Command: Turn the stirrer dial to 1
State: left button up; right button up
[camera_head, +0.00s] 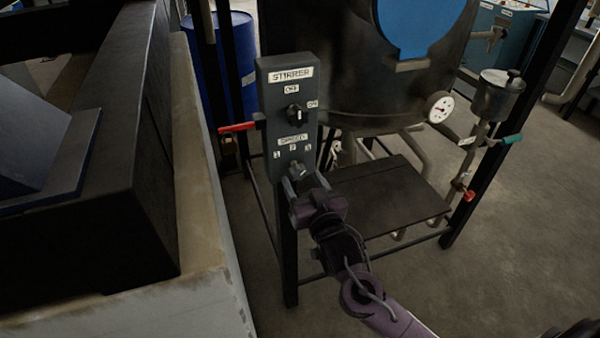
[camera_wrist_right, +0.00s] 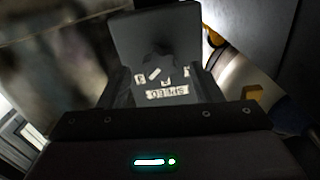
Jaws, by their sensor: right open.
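The stirrer panel (camera_head: 267,120) is a grey upright column with a STIRRER label at its top. An upper black OFF/ON knob (camera_head: 294,115) sits above the SPEED label. The stirrer dial (camera_head: 297,168) is the lower knob, under the numbers 1, 2 and 3. My right gripper (camera_head: 303,180) is open at the dial, its fingers on either side of it; contact is not clear. In the right wrist view the SPEED label (camera_wrist_right: 167,91) appears upside down between the fingers, with a short white mark beside the numbers. The dial's exact setting cannot be told. My left gripper is not in view.
A red-handled lever (camera_head: 237,127) sticks out left of the panel. A dark vessel (camera_head: 350,75) with a round gauge (camera_head: 439,107) stands behind. A black platform (camera_head: 385,195) lies right of the panel. A pale low wall (camera_head: 205,230) runs along the left. Floor at the right front is clear.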

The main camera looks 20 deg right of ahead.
aim_at(298, 172)
jog(key=shift+w, duration=1.35)
jog(key=c, duration=1)
